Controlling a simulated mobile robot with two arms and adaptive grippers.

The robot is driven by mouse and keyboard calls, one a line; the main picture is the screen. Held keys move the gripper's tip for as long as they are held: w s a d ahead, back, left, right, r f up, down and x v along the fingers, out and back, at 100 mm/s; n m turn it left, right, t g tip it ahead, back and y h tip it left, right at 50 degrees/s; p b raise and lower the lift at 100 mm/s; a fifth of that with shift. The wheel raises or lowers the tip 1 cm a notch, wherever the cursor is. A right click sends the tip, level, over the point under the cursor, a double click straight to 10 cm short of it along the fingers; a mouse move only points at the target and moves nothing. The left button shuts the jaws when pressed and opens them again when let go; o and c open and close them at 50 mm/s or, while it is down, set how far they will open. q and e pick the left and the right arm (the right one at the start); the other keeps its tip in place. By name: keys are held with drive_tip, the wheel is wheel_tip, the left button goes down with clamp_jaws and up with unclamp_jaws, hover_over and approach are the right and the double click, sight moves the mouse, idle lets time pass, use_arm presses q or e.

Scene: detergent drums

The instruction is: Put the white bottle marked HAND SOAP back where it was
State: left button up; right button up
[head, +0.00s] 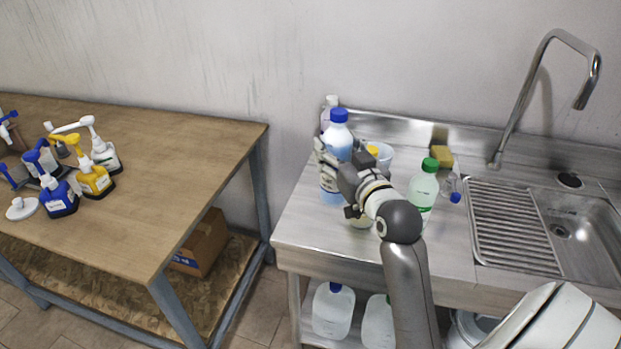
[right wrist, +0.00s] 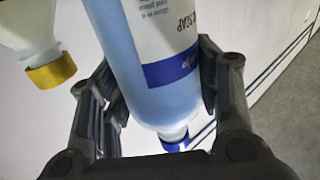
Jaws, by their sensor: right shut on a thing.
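The bottle with pale blue contents and a blue cap (head: 340,138) is at the left part of the steel counter. My right gripper (head: 335,170) is shut on it around its body. In the right wrist view the bottle (right wrist: 150,60) sits between both fingers of the right gripper (right wrist: 160,90), and its label shows "SOAP" above a blue band. The bottle looks about upright in the head view. I cannot tell whether its base touches the counter (head: 305,232). My left gripper is not in view.
A yellow-capped bottle (right wrist: 28,35) is close beside the held one. A green-capped bottle (head: 423,190), a blue-capped clear bottle (head: 452,187), a sponge (head: 441,158) and a white-capped bottle (head: 331,102) are nearby. The sink (head: 575,235) is right; a wooden table (head: 190,165) with pump bottles is left.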

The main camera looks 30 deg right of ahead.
sight(326, 195)
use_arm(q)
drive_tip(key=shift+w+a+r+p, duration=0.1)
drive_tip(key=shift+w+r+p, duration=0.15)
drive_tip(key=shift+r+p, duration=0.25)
use_arm(e)
drive_tip(key=w+a+f, duration=0.1)
drive_tip(key=w+f, duration=0.7)
drive_tip(key=f, duration=0.2)
drive_tip(key=shift+w+f, duration=0.15)
drive_tip(key=shift+f, duration=0.1)
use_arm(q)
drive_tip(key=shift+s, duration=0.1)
use_arm(e)
drive_tip(key=o, duration=1.3)
drive_tip(key=shift+f, duration=0.15)
drive_tip(key=shift+o, duration=0.2)
use_arm(q)
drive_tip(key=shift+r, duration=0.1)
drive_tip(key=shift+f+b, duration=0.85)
drive_tip(key=shift+b, duration=0.1)
use_arm(e)
drive_tip(key=v, duration=1.2)
drive_tip(key=shift+r, duration=0.25)
